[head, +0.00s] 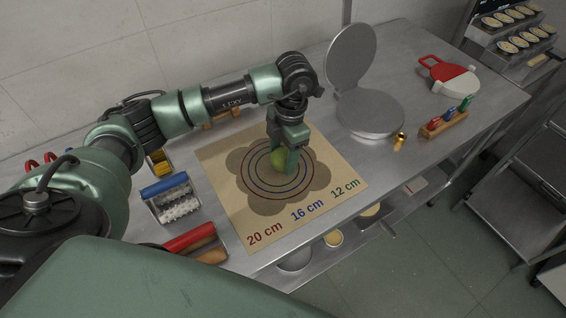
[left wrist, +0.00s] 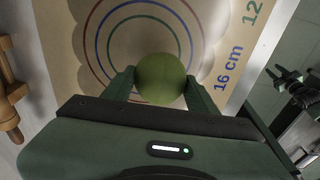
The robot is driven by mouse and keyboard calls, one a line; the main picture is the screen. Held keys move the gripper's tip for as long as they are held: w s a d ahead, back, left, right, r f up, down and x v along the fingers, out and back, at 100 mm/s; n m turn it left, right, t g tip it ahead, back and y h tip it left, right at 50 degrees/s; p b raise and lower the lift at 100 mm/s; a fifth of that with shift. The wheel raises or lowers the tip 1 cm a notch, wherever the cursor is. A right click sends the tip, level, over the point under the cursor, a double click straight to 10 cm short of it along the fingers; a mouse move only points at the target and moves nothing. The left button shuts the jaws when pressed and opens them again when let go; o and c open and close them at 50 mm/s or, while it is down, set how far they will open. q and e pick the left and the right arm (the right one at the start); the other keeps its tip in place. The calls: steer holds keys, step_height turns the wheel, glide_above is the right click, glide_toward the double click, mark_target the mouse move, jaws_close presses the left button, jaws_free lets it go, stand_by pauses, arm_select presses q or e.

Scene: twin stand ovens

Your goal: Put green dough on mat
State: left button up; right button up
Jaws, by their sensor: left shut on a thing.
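The green dough (head: 277,159) is a round ball over the middle of the mat, near the innermost ring. The mat (head: 225,165) is tan with coloured rings, dark rounded lobes and size labels of 20, 16 and 12 cm. My left gripper (head: 284,166) points down and is shut on the green dough. In the left wrist view the dough (left wrist: 160,78) sits between the two fingertips, with the rings of the mat (left wrist: 140,15) beyond it. I cannot tell whether the dough touches the mat.
A press with a raised round lid (head: 351,55) stands behind the mat. A wooden rack (head: 446,122) with coloured pieces and a red and white tool (head: 448,75) lie at right. A blue-handled roller (head: 171,196) and red-handled scraper (head: 195,242) lie left of the mat.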

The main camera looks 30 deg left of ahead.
mark_target(283, 176)
arm_select(q)
step_height(283, 176, down, 4)
steer(key=shift+f+p, duration=0.1)
steer(key=shift+p, duration=0.4)
steer(key=shift+f, duration=0.5)
steer(key=o, duration=1)
